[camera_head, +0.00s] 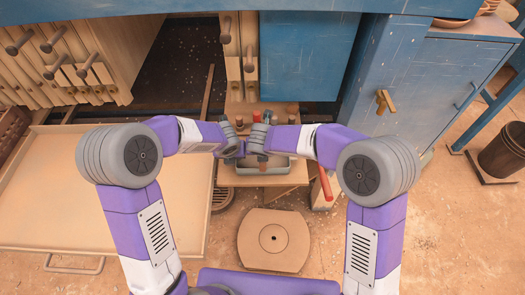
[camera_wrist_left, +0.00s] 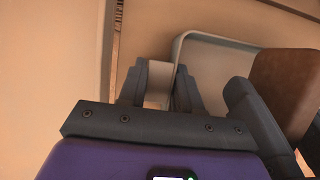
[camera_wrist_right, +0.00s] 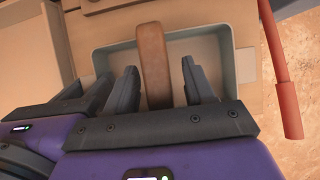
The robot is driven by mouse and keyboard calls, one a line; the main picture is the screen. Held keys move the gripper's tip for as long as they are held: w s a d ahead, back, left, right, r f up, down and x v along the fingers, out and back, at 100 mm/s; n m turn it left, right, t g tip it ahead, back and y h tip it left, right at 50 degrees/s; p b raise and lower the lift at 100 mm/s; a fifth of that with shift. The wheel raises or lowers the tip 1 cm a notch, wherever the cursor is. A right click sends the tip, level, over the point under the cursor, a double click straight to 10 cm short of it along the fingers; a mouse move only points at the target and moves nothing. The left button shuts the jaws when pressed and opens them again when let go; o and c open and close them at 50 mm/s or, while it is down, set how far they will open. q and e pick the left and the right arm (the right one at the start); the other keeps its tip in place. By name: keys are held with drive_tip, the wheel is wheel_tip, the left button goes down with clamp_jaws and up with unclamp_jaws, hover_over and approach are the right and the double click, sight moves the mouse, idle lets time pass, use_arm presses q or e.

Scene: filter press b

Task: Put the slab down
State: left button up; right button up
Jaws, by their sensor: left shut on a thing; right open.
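The slab (camera_wrist_right: 152,55) is a brown block with a rounded end. In the right wrist view it is within the grey tray (camera_wrist_right: 216,58), between the fingers of my right gripper (camera_wrist_right: 160,88). Those fingers are open, with a gap on each side of the slab. The left wrist view shows the slab (camera_wrist_left: 285,80) at the right. My left gripper (camera_wrist_left: 160,88) is shut at the tray's left wall (camera_wrist_left: 178,48); its fingers partly hide what they hold. In the head view the tray (camera_head: 282,171) is on a wooden stand, and my grippers hide most of the slab.
A red lever (camera_wrist_right: 282,80) hangs right of the tray. A round-holed wooden plate (camera_head: 274,240) lies on the floor in front. A wide shallow wooden tray (camera_head: 110,235) is at left. Blue cabinets (camera_head: 395,80) stand at the back right.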

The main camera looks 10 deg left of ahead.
clamp_jaws()
idle(0.4)
